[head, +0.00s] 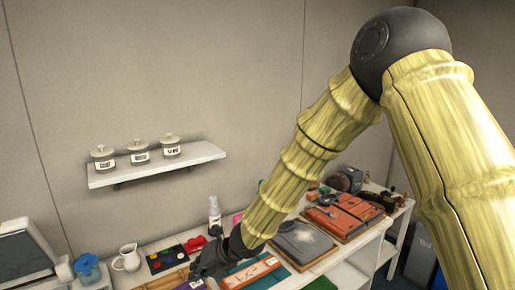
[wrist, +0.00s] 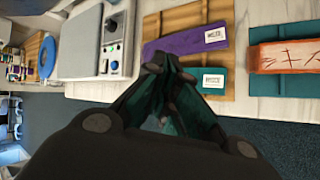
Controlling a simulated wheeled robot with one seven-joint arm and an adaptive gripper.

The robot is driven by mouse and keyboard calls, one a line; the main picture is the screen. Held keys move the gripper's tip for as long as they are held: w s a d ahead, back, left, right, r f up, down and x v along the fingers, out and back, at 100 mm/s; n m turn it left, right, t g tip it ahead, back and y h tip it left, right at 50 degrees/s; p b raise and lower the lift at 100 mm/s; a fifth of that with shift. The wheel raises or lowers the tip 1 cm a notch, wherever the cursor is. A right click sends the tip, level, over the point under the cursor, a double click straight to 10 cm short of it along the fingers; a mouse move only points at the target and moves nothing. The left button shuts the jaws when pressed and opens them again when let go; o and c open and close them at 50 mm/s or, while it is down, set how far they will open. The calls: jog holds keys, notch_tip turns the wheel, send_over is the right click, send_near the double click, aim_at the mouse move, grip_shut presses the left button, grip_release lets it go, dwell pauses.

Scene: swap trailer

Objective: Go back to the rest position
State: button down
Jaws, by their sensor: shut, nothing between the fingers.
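My gripper (head: 212,262) hangs over the front part of the white counter (head: 170,238) in the head view, at the end of my bamboo-patterned arm. In the wrist view my gripper (wrist: 165,75) is shut, with its fingertips together and nothing between them. The fingertips overlap a wooden board (wrist: 170,22) with a purple labelled block (wrist: 190,40) and a teal labelled block (wrist: 213,80). I cannot tell from this view whether they touch. The dark floor (wrist: 60,130) shows below the counter edge.
A wall shelf (head: 155,167) holds three lidded jars. A white pitcher (head: 127,257), a white bottle (head: 214,212) and a tray of coloured pieces (head: 166,258) stand on the counter. Orange and grey cases (head: 345,215) lie to the right. A grey device with knobs (wrist: 100,40) stands left of the board.

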jog(key=s+d+f+m+h+b, duration=0.1)
jog(key=s+d+f+m, duration=0.4)
jog(key=d+f+m, duration=0.45)
jog(key=s+d+f+m+g+h+b, duration=0.15)
jog(key=s+d+f+m, duration=0.45)
jog(key=f, duration=0.6)
jog(key=s+d+f+m+t+h+b, duration=0.1)
jog(key=s+d+f+m+b, duration=0.1)
jog(key=s+d+f+m, duration=0.6)
jog(key=s+d+f+m+g+h+b, duration=0.1)
jog(key=s+d+f+m+h, duration=0.1)
jog(key=s+d+f+m, duration=0.3)
jog(key=s+d+f+m+g+h+b, duration=0.1)
jog(key=s+d+f+m+h, duration=0.2)
jog(key=s+d+f+m, duration=0.3)
jog(key=s+d+m, duration=0.4)
jog(key=s+d, duration=0.1)
jog(key=shift+f, duration=0.15)
jog(key=shift+a+g, duration=0.1)
jog(key=shift+g, duration=0.15)
